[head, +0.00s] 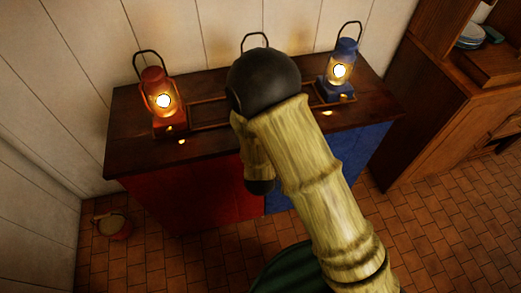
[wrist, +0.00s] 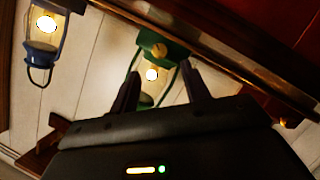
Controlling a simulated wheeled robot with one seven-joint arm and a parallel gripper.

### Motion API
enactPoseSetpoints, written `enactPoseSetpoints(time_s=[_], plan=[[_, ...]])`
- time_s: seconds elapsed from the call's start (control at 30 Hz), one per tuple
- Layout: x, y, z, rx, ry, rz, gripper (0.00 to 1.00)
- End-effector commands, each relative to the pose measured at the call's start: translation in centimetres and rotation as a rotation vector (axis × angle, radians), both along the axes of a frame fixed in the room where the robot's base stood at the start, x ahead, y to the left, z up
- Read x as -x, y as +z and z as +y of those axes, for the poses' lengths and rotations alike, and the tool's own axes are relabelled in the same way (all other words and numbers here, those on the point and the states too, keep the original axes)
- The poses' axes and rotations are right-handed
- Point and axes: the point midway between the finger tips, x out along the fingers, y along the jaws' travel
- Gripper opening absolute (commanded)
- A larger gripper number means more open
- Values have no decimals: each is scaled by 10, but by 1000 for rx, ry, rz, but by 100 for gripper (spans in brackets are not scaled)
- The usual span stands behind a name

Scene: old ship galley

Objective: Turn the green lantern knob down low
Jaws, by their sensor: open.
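The green lantern (wrist: 149,45) shows upside down in the wrist view, lit, with a round brass knob (wrist: 159,50) on its green base. In the head view my arm hides most of this lantern, and only its wire handle (head: 254,36) shows above the arm. My gripper (wrist: 163,73) is open, its two dark fingers pointing toward the lantern base, one on each side in the picture. Nothing is between the fingers but the view of the lantern. The distance from fingertips to knob is hard to tell. The head view hides my gripper.
A lit red lantern (head: 157,90) stands left and a lit blue lantern (head: 343,62) right on the dark wooden counter top (head: 215,85). A low rail (head: 208,99) runs along the counter. A wooden shelf unit (head: 440,100) stands at right, and a bucket (head: 114,226) on the floor at left.

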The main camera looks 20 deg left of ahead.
Motion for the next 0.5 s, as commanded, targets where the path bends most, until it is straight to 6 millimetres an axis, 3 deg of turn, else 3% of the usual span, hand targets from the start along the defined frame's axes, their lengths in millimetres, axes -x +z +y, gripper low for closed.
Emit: enactPoseSetpoints(time_s=[0.3, 0.5], plan=[[54, 17, -15, 0, 2, 0, 47], [69, 26, -21, 4, -1, 3, 47]])
